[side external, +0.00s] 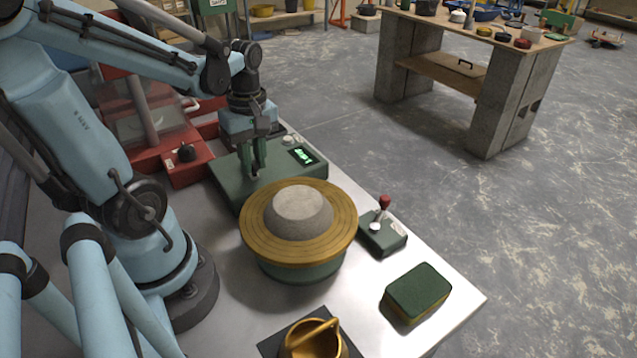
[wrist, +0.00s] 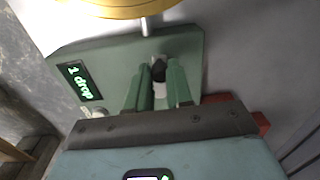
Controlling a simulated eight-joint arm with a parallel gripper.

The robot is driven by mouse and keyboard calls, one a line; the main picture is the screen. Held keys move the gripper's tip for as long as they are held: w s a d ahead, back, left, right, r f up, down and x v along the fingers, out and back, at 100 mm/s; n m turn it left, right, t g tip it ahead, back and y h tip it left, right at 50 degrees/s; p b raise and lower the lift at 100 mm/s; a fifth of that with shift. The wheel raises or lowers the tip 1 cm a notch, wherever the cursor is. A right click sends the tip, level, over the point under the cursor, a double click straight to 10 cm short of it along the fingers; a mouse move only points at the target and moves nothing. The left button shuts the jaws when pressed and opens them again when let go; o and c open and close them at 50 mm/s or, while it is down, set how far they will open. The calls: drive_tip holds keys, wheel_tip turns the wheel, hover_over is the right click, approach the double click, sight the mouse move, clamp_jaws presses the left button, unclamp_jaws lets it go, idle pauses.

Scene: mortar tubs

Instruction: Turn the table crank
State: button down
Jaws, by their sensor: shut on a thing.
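The round flow table (side external: 252,236) has a gold top on a green base, with a grey mortar mound (side external: 299,208) on it. Its green drive box (side external: 231,190) stands behind it, with a lit display that reads "1 drop" in the wrist view (wrist: 80,80). A metal shaft (wrist: 145,28) runs between box and table. My gripper (side external: 254,173) points down over the box. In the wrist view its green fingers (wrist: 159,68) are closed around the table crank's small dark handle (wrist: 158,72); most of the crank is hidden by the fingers.
A green control box with a red-knobbed lever (side external: 384,203) stands right of the table. A green-topped sponge (side external: 418,290) and a brass mould (side external: 312,340) are nearer the front. A red machine (side external: 185,165) is behind left. The bench's right corner is clear.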

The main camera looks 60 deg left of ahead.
drive_tip(key=m, duration=0.1)
drive_tip(key=s+m, duration=0.1)
drive_tip(key=m, duration=0.1)
drive_tip(key=s+m, duration=0.1)
drive_tip(key=shift+a, duration=0.3)
drive_tip(key=m, duration=0.1)
drive_tip(key=s+a+m, duration=0.1)
drive_tip(key=m, duration=0.3)
drive_tip(key=shift+s+a, duration=0.15)
drive_tip(key=shift+s, duration=0.1)
drive_tip(key=m, duration=0.1)
drive_tip(key=a+m, duration=0.1)
drive_tip(key=m, duration=0.1)
drive_tip(key=s+m, duration=0.1)
drive_tip(key=shift+a+y, duration=0.3)
drive_tip(key=shift+a, duration=0.05)
drive_tip(key=shift+a+m+t, duration=0.15)
drive_tip(key=shift+a+m, duration=0.3)
drive_tip(key=shift+m, duration=0.75)
drive_tip(key=shift+a+m+t, duration=0.15)
drive_tip(key=shift+a+m, duration=0.3)
drive_tip(key=shift+m, duration=0.75)
drive_tip(key=c, duration=1)
unclamp_jaws()
